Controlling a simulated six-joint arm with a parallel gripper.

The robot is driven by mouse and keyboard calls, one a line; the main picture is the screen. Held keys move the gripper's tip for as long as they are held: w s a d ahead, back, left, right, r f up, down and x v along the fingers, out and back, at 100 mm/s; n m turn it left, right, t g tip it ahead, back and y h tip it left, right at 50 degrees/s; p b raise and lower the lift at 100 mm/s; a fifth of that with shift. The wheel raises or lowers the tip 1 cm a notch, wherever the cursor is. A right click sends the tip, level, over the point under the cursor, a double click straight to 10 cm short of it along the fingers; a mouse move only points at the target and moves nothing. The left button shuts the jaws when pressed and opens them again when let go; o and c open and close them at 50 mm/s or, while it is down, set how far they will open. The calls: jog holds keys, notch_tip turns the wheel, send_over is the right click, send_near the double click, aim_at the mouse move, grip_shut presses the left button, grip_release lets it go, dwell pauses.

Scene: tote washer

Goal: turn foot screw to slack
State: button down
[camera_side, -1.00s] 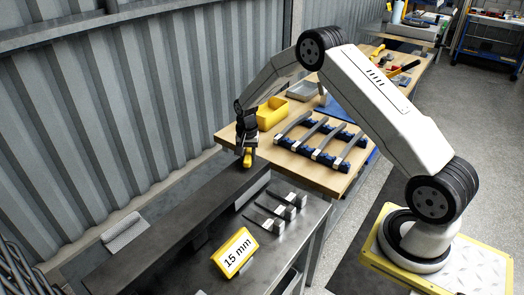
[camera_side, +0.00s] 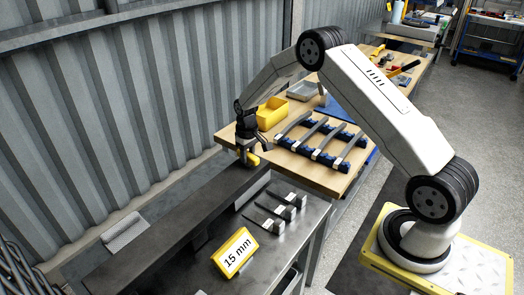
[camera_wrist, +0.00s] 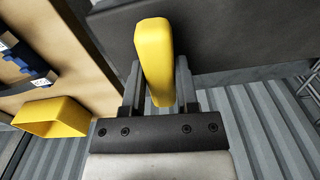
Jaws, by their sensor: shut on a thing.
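My gripper (camera_side: 249,152) is at the far end of the long dark beam (camera_side: 165,225) in the side view. It is shut on a yellow bar-shaped handle (camera_side: 254,160), which I take to be the foot screw's handle. In the wrist view the yellow handle (camera_wrist: 154,50) stands between the two dark fingers of my gripper (camera_wrist: 158,80), with its far end reaching past them. The screw's thread and foot are hidden, so I cannot tell how tight it is.
A sign reading 15 mm (camera_side: 235,252) and several small metal blocks with tongues (camera_side: 279,224) are on the metal bench. A wooden table (camera_side: 237,131) behind holds a yellow bin (camera_side: 272,112) and a blue rack (camera_side: 322,141). A corrugated wall (camera_side: 90,130) borders the left.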

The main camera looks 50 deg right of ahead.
aim_at(248, 153)
jog(key=shift+n, duration=0.6)
jog(key=shift+c, duration=1.8)
grip_release()
jog(key=shift+r, duration=0.15)
jog(key=shift+r, duration=3.8)
